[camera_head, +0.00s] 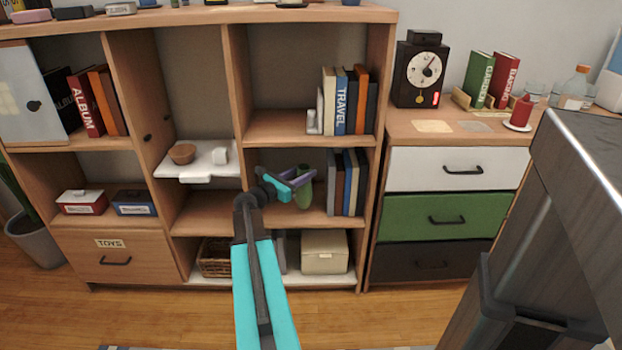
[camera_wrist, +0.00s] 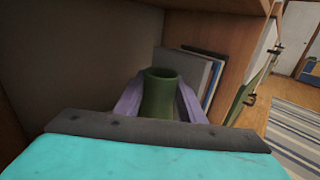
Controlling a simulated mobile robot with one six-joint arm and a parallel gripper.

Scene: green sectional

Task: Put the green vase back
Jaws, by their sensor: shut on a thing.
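The green vase (camera_head: 303,192) is upright in the right-hand cubby of the shelf unit, left of a row of books. My gripper (camera_head: 294,181) is shut on it, with the purple fingers around its upper part. In the wrist view the vase's neck and open mouth (camera_wrist: 161,88) show between the two purple fingers (camera_wrist: 160,100). The vase's base appears at or just above the cubby's shelf board (camera_head: 262,217); I cannot tell if it touches. The lower vase is hidden in the wrist view.
Books (camera_head: 347,182) stand close on the vase's right; they also show in the wrist view (camera_wrist: 200,75). A white pull-out shelf (camera_head: 190,172) with a bowl (camera_head: 182,153) juts out at left. A beige box (camera_head: 325,252) sits below. The cubby's left part looks clear.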

